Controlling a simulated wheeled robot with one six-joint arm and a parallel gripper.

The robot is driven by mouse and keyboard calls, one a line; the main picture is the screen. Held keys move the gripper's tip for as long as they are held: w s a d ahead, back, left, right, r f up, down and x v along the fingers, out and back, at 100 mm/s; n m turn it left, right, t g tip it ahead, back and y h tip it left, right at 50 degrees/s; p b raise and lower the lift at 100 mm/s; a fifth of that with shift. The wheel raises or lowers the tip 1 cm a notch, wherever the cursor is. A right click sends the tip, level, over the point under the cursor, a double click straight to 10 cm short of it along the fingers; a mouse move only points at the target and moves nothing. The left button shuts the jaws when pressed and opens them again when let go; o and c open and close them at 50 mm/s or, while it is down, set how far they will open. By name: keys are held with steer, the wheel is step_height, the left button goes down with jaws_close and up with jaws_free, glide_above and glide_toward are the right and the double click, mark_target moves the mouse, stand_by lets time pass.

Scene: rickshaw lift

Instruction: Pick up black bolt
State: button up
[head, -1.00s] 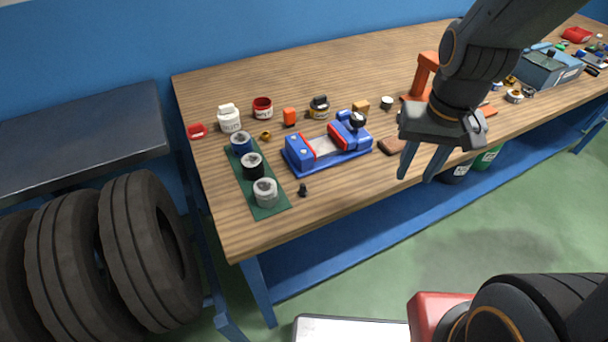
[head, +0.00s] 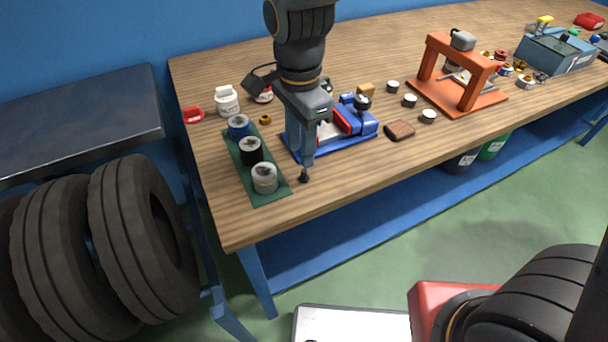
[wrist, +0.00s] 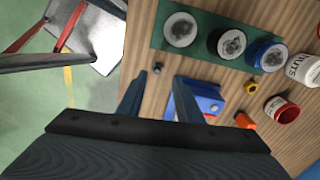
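The black bolt (head: 304,176) stands on the wooden table near its front edge, just right of the green mat. It also shows in the wrist view (wrist: 157,68) as a small dark piece on the wood. My gripper (head: 307,160) points down above the bolt, with its fingertips close to it in the head view. In the wrist view the two fingers (wrist: 160,76) are apart, and the bolt appears between and slightly beyond their tips. Nothing is held. Whether a fingertip touches the bolt cannot be told.
The green mat (head: 271,191) with three round cans lies to the left. A blue vise (head: 355,141) stands right behind my gripper. The table front around the bolt is clear.

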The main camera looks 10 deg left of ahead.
mark_target(304, 175)
steer(key=shift+s+d+f+p, duration=0.1)
steer(key=shift+f+p, duration=0.1)
steer(key=shift+f, duration=0.75)
steer(key=shift+w+d+f+p, duration=0.1)
steer(key=shift+d+f+p, duration=0.05)
steer(key=shift+f, duration=0.8)
steer(key=shift+s+d+f+p, duration=0.1)
steer(key=shift+f+p, duration=0.1)
steer(key=shift+f, duration=0.75)
jaws_close()
